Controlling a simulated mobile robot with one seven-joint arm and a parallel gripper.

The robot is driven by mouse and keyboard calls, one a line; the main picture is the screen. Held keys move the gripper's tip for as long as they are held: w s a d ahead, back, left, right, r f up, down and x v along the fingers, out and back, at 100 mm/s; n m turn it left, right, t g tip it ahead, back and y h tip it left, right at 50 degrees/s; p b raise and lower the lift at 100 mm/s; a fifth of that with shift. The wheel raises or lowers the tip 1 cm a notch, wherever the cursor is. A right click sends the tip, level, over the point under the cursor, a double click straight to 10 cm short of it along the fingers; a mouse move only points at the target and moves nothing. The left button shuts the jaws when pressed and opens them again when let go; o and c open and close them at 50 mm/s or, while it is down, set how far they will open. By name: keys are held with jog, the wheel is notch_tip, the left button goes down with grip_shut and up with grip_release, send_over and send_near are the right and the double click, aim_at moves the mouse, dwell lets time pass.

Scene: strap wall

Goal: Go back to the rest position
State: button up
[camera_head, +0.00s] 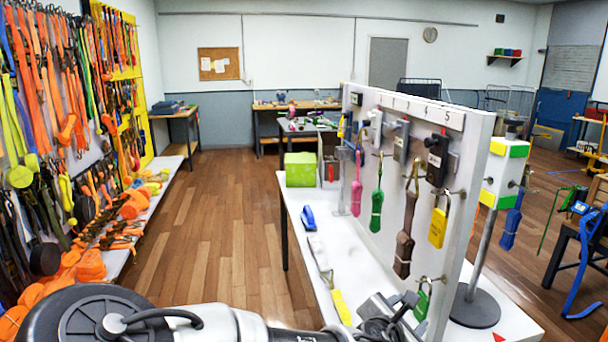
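My arm shows along the bottom edge of the head view, with a dark round joint at the lower left and a pale link reaching right. A dark grey part with cables (385,318) shows at the bottom, in front of the white table (305,235). I cannot make out two fingertips, so I cannot tell whether my gripper is open or shut, or whether it holds anything. The upright white panel (465,165) stands on the table.
A post on a round dark base (474,305) stands right of the panel. Strap racks (60,130) line the left wall. The wooden floor (215,220) between is clear.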

jog(key=s+f+m+g+y+p, duration=0.1)
jog(key=s+f+m+g+y, duration=0.1)
jog(key=s+f+m+g, duration=0.3)
jog(key=s+a+m+g+y+p, duration=0.2)
jog(key=s+a+m+y+p, duration=0.1)
jog(key=s+a+m+y, duration=0.25)
jog(key=s+a+r+m+t+p, duration=0.1)
jog(key=s+r+m, duration=0.2)
jog(key=r, duration=0.6)
jog(key=s+r+m+p, duration=0.1)
jog(key=s+r+m, duration=0.3)
jog(key=r, duration=0.6)
jog(key=s+a+r+m+t+p, duration=0.1)
jog(key=r+m, duration=0.4)
jog(key=r, duration=0.5)
jog(key=shift+s+a+r+m+t+p, duration=0.15)
jog(key=shift+s+a+m+t+p, duration=0.35)
jog(key=shift+s, duration=0.65)
jog(key=shift+d, duration=0.15)
